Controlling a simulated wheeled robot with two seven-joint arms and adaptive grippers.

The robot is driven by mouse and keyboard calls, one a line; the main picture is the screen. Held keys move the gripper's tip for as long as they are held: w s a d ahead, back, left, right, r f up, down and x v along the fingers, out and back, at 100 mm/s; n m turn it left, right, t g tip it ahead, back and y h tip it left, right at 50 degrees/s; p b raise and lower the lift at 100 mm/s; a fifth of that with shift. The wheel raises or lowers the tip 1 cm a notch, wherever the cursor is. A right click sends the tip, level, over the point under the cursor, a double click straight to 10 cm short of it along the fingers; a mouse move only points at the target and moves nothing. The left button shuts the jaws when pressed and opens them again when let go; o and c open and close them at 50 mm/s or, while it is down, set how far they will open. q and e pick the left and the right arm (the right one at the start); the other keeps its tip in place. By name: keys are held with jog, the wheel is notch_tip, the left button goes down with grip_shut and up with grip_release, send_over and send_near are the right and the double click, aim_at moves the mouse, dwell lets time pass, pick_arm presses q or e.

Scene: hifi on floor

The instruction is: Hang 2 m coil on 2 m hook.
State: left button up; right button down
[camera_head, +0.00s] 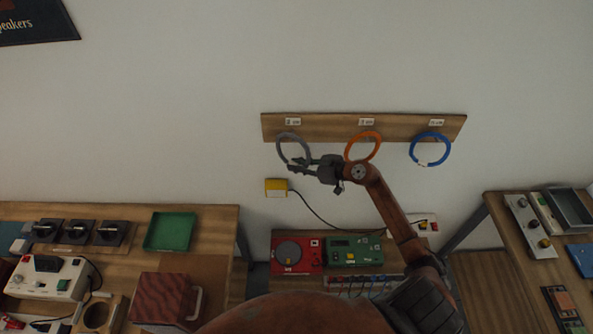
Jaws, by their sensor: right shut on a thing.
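A grey coil (279,146) is at the left end of the wooden hook board (335,128), below the left label (293,122), which is too small to read surely. The coil's top overlaps the board. My right gripper (302,164) is shut on the coil's lower edge. The hook itself is too small to make out, so I cannot tell whether the coil rests on it. An orange coil (364,134) is at the board's middle and a blue coil (430,135) at its right end. My left gripper is not in view.
A yellow box (276,187) with a black cable is on the wall below the board. A red device (297,253) and a green device (354,251) stand beneath. Cluttered benches stand at left and right, with a green tray (170,231) on the left one.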

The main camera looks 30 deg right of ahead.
jog(key=shift+w+d+f, duration=0.35)
jog(key=shift+w+f, duration=0.05)
jog(key=shift+w, duration=0.15)
jog(key=shift+w+d+f, duration=0.35)
jog(key=shift+w, duration=0.2)
jog(key=shift+f, duration=0.1)
dwell(0.3)
jog(key=c, duration=1.7)
grip_release()
jog(key=shift+w+d+f, duration=0.1)
jog(key=shift+w, duration=0.05)
jog(key=shift+c, duration=0.2)
jog(key=v, duration=1.2)
notch_tip(320, 180, down, 7)
jog(key=b, duration=0.1)
